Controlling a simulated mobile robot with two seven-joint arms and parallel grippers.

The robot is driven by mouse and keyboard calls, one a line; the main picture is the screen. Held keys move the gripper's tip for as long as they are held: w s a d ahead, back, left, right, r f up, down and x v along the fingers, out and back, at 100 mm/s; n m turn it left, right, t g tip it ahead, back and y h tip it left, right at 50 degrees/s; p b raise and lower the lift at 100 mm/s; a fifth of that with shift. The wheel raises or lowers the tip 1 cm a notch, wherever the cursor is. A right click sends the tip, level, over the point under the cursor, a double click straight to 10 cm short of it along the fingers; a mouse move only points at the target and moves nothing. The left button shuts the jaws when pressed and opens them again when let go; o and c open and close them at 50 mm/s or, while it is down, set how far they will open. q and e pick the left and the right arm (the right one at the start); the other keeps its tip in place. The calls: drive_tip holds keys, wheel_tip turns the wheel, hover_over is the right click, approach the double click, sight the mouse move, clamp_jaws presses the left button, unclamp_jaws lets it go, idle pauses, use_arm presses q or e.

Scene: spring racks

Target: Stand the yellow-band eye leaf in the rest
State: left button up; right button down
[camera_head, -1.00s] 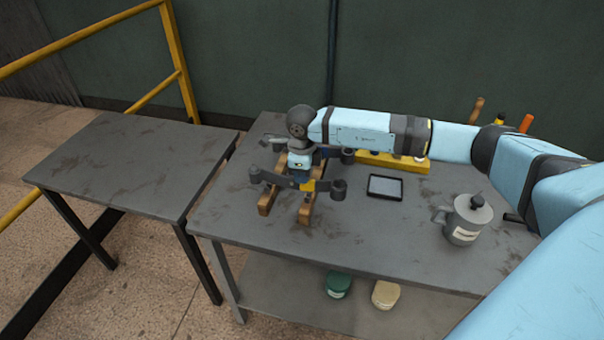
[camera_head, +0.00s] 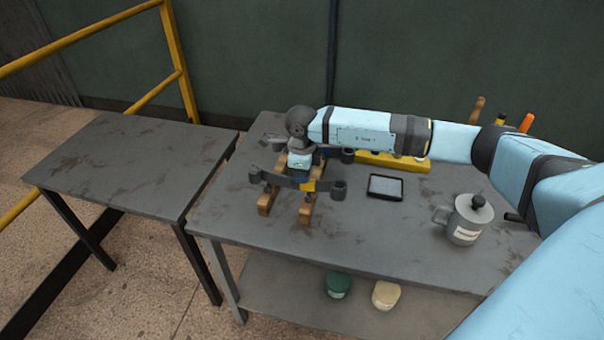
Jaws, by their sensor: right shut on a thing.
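The yellow-band eye leaf is a dark grey curved spring leaf (camera_head: 325,186) with a rolled eye at each end and a yellow band near its middle. My right gripper (camera_head: 304,184) reaches down over its middle and is shut on it; the fingertips are partly hidden. The leaf is above two wooden blocks (camera_head: 265,202), apparently the rest, on the table. I cannot tell whether it touches them. Another dark leaf (camera_head: 347,155) with a blue part lies behind, partly hidden by my arm. My left gripper is not in view.
A black tablet (camera_head: 385,187) and a grey lidded can (camera_head: 463,219) are on the worktable (camera_head: 350,240). Green (camera_head: 338,284) and cream (camera_head: 385,294) pots sit on the lower shelf. The left table (camera_head: 130,165) is bare.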

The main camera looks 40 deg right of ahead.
drive_tip(key=shift+f+b, duration=1.4)
drive_tip(key=shift+f, duration=0.15)
idle(1.3)
drive_tip(key=shift+c, duration=1.9)
unclamp_jaws()
drive_tip(key=shift+f, duration=0.1)
drive_tip(key=shift+r+p, duration=2.2)
drive_tip(key=shift+r, duration=1.85)
